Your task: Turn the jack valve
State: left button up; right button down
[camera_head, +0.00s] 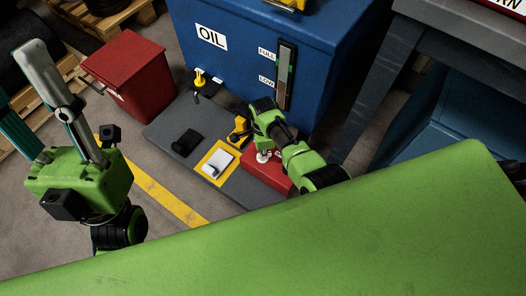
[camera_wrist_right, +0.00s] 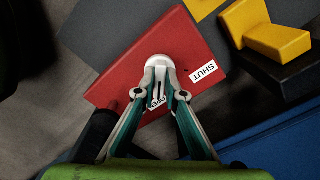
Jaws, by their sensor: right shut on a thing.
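The jack valve is a white round knob with a narrow handle (camera_wrist_right: 159,66) on top of a red block (camera_wrist_right: 120,72). The block carries a SHUT label (camera_wrist_right: 203,71) and an OPEN label, partly hidden between my fingers. In the right wrist view the handle points down toward the OPEN label. My right gripper (camera_wrist_right: 160,88) is shut on the handle. In the head view, the red block (camera_head: 275,178) is partly covered by my right arm. My left gripper (camera_head: 20,85) is raised at the left, its fingers apart and empty, one cut off by the picture edge.
A blue OIL tank (camera_head: 235,60) with a level gauge stands behind the block. Nearby are a grey base plate (camera_head: 165,128), a white pedal on a yellow patch (camera_head: 217,162), a black pedal (camera_head: 186,142) and a red bin (camera_head: 130,75). A grey frame (camera_head: 375,85) rises at right.

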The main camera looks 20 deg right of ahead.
pick_arm(q)
jog(key=w+d+f+g+y+p, duration=0.2)
jog(key=w+f+g, duration=0.35)
jog(key=w, duration=0.45)
pick_arm(e)
jog(key=n, duration=0.3)
jog(key=shift+r+n, duration=0.15)
jog(key=shift+n, duration=0.25)
jog(key=n+p, duration=0.2)
jog(key=n, duration=0.7)
jog(key=shift+n+p, duration=0.3)
jog(key=shift+n, duration=0.1)
pick_arm(q)
jog(key=w+f+g+y, duration=0.1)
jog(key=w+f+g, duration=0.1)
jog(key=f+g, duration=0.2)
jog(key=w+f+g+y, duration=0.1)
jog(key=w+f+g, duration=0.2)
jog(key=f, duration=0.5)
jog(key=shift+f+g, duration=0.25)
jog(key=shift+g, duration=0.1)
pick_arm(e)
jog(key=shift+n, duration=2)
pick_arm(q)
jog(key=shift+a+y, duration=0.15)
jog(key=shift+y, duration=0.15)
pick_arm(e)
jog(key=shift+a, duration=0.1)
